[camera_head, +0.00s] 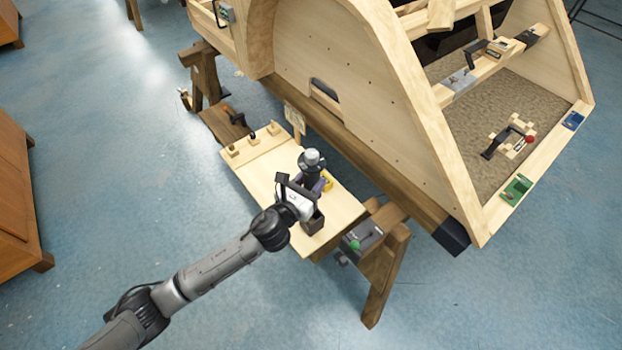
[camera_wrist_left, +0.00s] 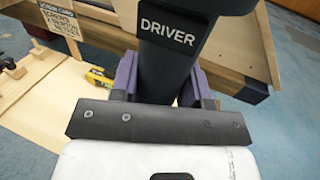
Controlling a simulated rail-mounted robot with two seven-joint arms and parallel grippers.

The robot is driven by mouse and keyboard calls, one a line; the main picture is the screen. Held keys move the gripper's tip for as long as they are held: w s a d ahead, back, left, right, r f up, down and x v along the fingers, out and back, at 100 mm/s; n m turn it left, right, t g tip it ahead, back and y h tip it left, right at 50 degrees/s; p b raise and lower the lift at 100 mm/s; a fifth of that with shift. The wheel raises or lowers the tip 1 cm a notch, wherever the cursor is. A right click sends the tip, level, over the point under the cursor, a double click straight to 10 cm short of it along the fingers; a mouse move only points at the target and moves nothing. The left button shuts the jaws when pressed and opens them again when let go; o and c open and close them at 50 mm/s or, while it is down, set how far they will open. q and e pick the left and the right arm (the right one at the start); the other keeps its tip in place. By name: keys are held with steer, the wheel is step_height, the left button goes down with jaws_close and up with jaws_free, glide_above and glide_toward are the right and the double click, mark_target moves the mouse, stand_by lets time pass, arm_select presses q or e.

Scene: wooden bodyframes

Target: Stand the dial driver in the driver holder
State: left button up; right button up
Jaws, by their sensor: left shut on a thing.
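In the left wrist view, the dark body with a "DRIVER" label (camera_wrist_left: 167,38) sits between the purple finger pads of my left gripper (camera_wrist_left: 160,85). The driver's lower end is hidden. My right gripper is not in view.
The work board (camera_head: 262,187) is mostly bare left of the gripper. A yellow item (camera_head: 327,184) lies just behind the driver. A small sign (camera_head: 295,119) stands at the back edge. The large wooden bodyframe (camera_head: 330,60) rises behind. A grey box with a green knob (camera_head: 360,237) is at right.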

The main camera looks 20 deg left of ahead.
arm_select(q)
steer(key=shift+f+b, duration=1.85)
steer(key=shift+f, duration=0.95)
steer(key=shift+f+b, duration=1.8)
steer(key=shift+f, duration=0.75)
steer(key=shift+f+b, duration=0.6)
steer(key=shift+f, duration=0.3)
steer(key=shift+f, duration=0.3)
steer(key=shift+f+b, duration=0.3)
steer(key=shift+b, duration=0.1)
steer(key=o, duration=1.1)
steer(key=shift+w, duration=0.1)
steer(key=shift+o, duration=0.2)
steer(key=shift+f, duration=0.1)
